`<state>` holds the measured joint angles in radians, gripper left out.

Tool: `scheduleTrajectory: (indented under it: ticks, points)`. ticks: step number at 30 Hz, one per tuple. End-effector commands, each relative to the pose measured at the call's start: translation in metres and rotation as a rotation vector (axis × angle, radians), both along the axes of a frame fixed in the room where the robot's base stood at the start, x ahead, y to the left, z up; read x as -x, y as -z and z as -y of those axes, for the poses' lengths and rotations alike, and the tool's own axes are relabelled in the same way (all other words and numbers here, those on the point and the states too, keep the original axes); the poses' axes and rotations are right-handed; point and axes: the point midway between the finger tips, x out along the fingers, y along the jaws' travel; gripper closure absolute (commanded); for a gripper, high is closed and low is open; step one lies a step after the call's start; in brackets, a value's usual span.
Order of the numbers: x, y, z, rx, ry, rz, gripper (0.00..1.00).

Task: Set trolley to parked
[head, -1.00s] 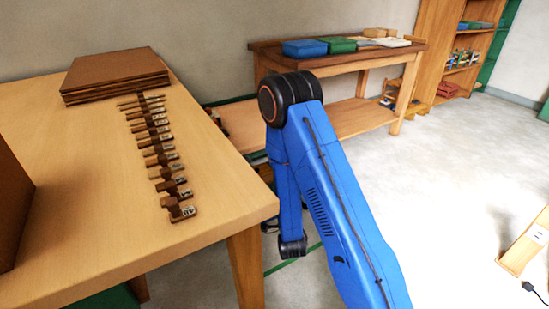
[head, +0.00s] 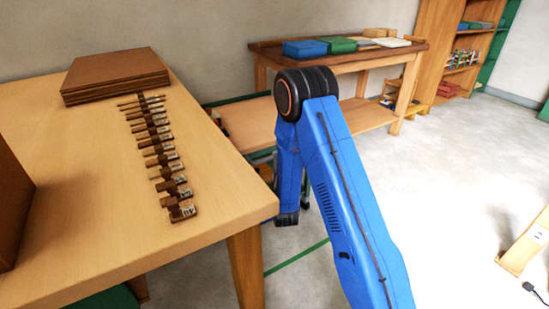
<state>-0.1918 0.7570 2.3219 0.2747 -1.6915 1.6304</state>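I cannot make out a whole trolley. My arm reaches up from the bottom, bends at the black elbow and hangs down to a dark wrist end beside the near table's right edge. The gripper's fingers do not show.
The near wooden table (head: 95,215) fills the left, with brown boards (head: 115,75) and a row of small wooden pieces. A workbench (head: 350,62) stands at the back, a shelf (head: 460,50) at far right. A green line (head: 297,257) crosses the floor.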

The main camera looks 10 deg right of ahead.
Motion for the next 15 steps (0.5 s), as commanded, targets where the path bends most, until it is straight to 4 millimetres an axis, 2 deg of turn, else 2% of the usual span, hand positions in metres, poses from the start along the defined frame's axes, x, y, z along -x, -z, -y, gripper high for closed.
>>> scheduleTrajectory:
  ticks: [6, 15]
  points:
    - [-0.031, -0.006, 0.003, -0.001, 0.001, 0.001, 0.64]
    - [-0.046, -0.009, 0.004, 0.0, 0.0, -0.001, 0.64]
